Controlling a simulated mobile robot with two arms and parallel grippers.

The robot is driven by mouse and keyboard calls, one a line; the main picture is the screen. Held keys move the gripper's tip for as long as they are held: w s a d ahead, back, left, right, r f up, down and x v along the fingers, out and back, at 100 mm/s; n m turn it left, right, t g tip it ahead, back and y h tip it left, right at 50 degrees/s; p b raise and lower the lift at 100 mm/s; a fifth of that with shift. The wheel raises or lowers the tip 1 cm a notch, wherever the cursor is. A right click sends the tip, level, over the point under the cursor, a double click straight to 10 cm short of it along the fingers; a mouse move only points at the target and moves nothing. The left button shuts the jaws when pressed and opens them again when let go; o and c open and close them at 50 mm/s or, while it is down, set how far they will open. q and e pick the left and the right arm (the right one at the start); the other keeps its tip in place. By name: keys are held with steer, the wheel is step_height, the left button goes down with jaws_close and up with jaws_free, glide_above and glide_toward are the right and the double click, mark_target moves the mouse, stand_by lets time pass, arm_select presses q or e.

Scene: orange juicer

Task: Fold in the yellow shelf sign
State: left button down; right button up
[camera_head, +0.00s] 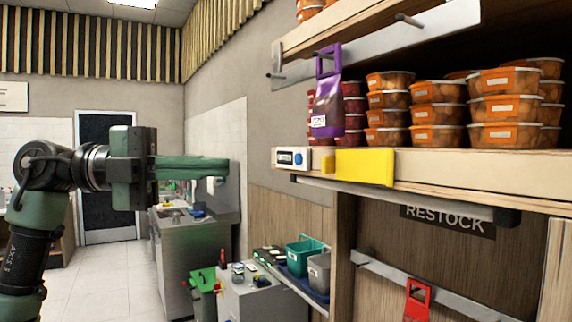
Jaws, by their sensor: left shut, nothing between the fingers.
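The yellow shelf sign (364,167) is a flat yellow plate on the front edge of the wooden shelf (480,176). It faces outward, with a small yellow piece (328,164) at its left end. I cannot tell its exact angle to the shelf edge. My left gripper (228,168) is green and shut, with nothing between its fingers. It points right, to the left of the sign and apart from it, at about the same height in the picture. My right gripper is not in view.
Stacked orange-labelled tubs (436,115) stand on the shelf. A purple tag (326,95) hangs from a hook near the shelf's left end. A white-and-blue device (292,158) sits left of the sign. A red hook tag (418,298) hangs below. Counters with bins (304,256) stand lower down.

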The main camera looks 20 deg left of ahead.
arm_select(q)
steer(key=w+p+x, duration=0.1)
steer(key=p+x, duration=0.2)
steer(key=x, duration=0.3)
steer(key=w+a+p+x, duration=0.1)
steer(key=p+x, duration=0.2)
steer(key=x, duration=0.4)
steer(key=shift+w+a, duration=0.15)
steer(key=shift+w, duration=0.25)
steer(key=shift+a, duration=0.1)
